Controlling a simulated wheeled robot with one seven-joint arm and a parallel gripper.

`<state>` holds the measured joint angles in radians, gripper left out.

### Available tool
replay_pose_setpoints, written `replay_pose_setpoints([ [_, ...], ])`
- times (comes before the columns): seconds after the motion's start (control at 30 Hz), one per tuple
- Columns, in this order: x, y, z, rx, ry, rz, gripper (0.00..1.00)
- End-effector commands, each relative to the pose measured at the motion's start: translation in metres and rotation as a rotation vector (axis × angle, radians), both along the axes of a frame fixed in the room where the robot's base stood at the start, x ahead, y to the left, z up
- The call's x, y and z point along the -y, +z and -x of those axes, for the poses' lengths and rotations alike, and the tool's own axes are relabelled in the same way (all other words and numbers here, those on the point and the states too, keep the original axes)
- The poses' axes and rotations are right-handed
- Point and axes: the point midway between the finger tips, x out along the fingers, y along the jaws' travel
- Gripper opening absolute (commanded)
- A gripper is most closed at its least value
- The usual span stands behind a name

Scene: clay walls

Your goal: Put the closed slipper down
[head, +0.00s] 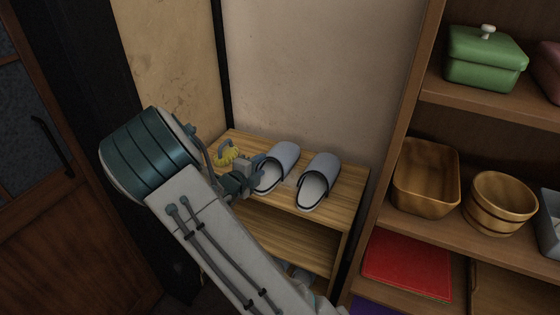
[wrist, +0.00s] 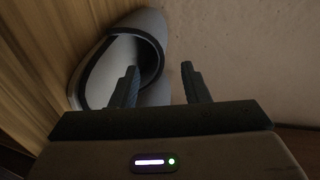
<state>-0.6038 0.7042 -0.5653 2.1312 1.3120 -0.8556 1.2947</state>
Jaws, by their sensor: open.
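Two grey closed-toe slippers rest side by side on top of a low wooden shelf (head: 338,193). The left slipper (head: 284,156) is beside my gripper (head: 261,166), and the right slipper (head: 323,170) stands clear of it. In the wrist view, one slipper (wrist: 151,28) lies just beyond the fingers, with its pale insole and dark-rimmed opening showing. My gripper (wrist: 160,70) is open. One finger overlaps the slipper's opening in the picture, and the other is over the wall side. I cannot tell whether either finger touches it.
A yellow item with a blue handle (head: 228,152) sits at the shelf's left back corner. A wall stands close behind the shelf. A taller shelf unit at right holds a green lidded box (head: 485,60), wooden tubs (head: 425,180) and a red flat item (head: 408,264).

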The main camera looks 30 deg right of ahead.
Motion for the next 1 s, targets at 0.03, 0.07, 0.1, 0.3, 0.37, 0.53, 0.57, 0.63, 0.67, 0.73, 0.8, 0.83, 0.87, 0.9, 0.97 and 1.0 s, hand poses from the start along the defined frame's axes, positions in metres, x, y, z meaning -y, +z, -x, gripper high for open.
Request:
replay_pose_setpoints([
  [0.03, 0.009, -0.003, -0.005, -0.002, -0.004, 0.001, 0.42],
  [0.07, 0.013, -0.005, -0.008, -0.002, -0.001, 0.001, 0.42],
  [0.1, 0.017, -0.006, -0.012, -0.002, 0.0, 0.001, 0.42],
  [0.3, 0.028, -0.009, -0.02, -0.002, 0.002, -0.001, 0.42],
  [0.37, 0.031, -0.01, -0.021, -0.002, 0.001, 0.0, 0.42],
  [0.53, 0.047, -0.015, -0.03, -0.004, 0.001, 0.001, 0.42],
  [0.57, 0.051, -0.016, -0.032, -0.003, 0.0, 0.001, 0.42],
  [0.63, 0.061, -0.019, -0.039, -0.004, 0.001, 0.001, 0.42],
  [0.67, 0.064, -0.02, -0.041, -0.003, 0.001, 0.001, 0.42],
  [0.73, 0.069, -0.022, -0.045, -0.002, 0.001, 0.0, 0.42],
  [0.8, 0.071, -0.023, -0.047, -0.003, 0.003, 0.0, 0.42],
  [0.83, 0.071, -0.023, -0.047, -0.004, 0.004, -0.001, 0.42],
  [0.87, 0.071, -0.023, -0.047, -0.004, 0.004, -0.001, 0.42],
  [0.9, 0.071, -0.023, -0.047, -0.004, 0.004, -0.001, 0.42],
  [0.97, 0.071, -0.023, -0.047, -0.004, 0.004, -0.001, 0.42],
  [1.0, 0.071, -0.023, -0.047, -0.004, 0.004, -0.001, 0.31],
])
